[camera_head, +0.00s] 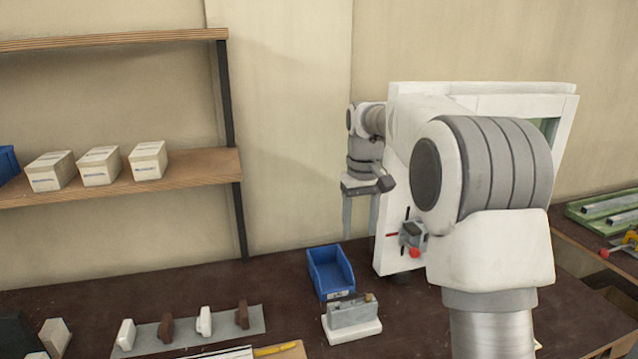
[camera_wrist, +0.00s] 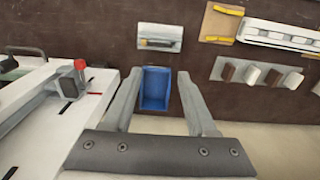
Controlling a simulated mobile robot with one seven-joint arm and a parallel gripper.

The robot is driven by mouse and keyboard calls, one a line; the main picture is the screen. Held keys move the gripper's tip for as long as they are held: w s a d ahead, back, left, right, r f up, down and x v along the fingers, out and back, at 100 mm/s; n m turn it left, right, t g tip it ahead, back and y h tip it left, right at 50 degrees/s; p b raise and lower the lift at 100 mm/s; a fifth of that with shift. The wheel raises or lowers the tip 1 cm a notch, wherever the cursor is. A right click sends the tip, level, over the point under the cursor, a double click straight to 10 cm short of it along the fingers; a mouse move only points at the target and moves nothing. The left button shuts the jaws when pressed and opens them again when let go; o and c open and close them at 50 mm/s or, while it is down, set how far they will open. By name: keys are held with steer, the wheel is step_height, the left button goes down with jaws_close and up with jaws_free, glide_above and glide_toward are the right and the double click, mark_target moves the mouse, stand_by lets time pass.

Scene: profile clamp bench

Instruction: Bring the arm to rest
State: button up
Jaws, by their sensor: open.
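My gripper (camera_head: 359,236) hangs from my bent arm in the head view, left of a white frame (camera_head: 392,262). Its two grey fingers point down and stand apart, with nothing between them. In the wrist view my gripper (camera_wrist: 160,75) is also open, and a blue bin (camera_wrist: 155,88) lies below and shows between the fingers. The bin (camera_head: 331,272) stands on the dark bench in the head view, below and in front of the fingers. I cannot tell the exact height of the fingertips above the bench. My arm hides part of the frame.
A clamp with a red knob (camera_head: 414,253) sits on the frame, close right of my gripper. A grey block on a white base (camera_head: 352,326) and a strip of white and brown pieces (camera_head: 185,335) lie on the bench. Shelves (camera_head: 120,180) with boxes stand left.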

steer(key=s+r+t, duration=0.2)
steer(key=s+r, duration=0.4)
steer(key=s, duration=0.3)
steer(key=s+f+m+t, duration=0.1)
steer(key=s, duration=1)
steer(key=s+f+m+t, duration=0.1)
steer(key=s+f+t, duration=0.1)
steer(key=s, duration=1)
steer(key=shift+f, duration=0.3)
steer(key=shift+d, duration=0.1)
